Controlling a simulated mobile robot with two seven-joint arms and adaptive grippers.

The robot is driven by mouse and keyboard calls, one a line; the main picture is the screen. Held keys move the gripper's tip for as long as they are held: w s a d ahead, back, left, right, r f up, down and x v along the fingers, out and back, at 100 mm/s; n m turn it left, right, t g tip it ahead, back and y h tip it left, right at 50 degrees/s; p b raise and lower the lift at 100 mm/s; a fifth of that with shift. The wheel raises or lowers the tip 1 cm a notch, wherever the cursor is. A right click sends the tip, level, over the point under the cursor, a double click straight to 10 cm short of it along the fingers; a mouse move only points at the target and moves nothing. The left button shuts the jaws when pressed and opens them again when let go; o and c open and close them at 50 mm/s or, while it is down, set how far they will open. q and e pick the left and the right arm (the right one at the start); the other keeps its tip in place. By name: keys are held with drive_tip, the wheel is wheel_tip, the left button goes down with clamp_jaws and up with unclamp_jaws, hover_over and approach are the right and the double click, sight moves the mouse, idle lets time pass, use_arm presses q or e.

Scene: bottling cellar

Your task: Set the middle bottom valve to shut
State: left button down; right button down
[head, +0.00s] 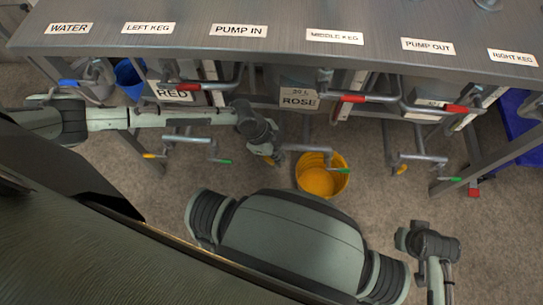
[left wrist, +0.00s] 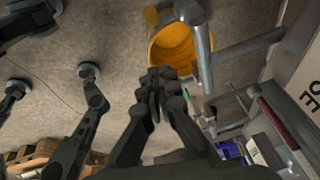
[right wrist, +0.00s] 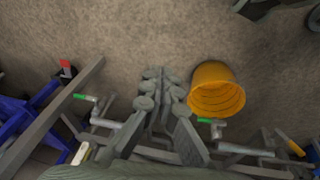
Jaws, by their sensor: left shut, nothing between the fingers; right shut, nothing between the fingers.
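The middle bottom valve (head: 308,149) is a grey pipe assembly under the ROSE sign, with a green-tipped handle (head: 338,170) over a yellow bucket (head: 322,182). In the right wrist view, its green tip (right wrist: 206,120) shows by the bucket and a yellow tip (right wrist: 296,148) farther right. My left gripper (head: 275,158) is shut and empty at the left end of this pipe, hiding that end; I cannot tell if they touch. In the left wrist view, its fingertips (left wrist: 161,76) are together below the bucket. My right gripper (right wrist: 162,82) is shut and empty, beside the bucket.
The labelled metal table (head: 270,45) overhangs the pipes. Red-handled upper valves (head: 352,98) stick out below its edge. Similar bottom valves stand left (head: 190,139) and right (head: 425,157). A blue crate (head: 518,125) is at far right.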

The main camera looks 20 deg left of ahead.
sight(272, 163)
use_arm(q)
drive_tip(key=shift+w+a+f, duration=0.1)
drive_tip(key=shift+a+f, duration=0.35)
drive_tip(key=shift+f, duration=0.3)
drive_tip(key=shift+a+f, duration=0.4)
drive_tip(key=shift+f, duration=0.3)
drive_tip(key=shift+w+a+f, duration=0.1)
drive_tip(key=shift+a+f, duration=0.35)
drive_tip(key=shift+f, duration=0.3)
use_arm(e)
drive_tip(key=shift+w+r, duration=0.15)
drive_tip(key=shift+r, duration=0.4)
drive_tip(key=shift+a+f, duration=0.1)
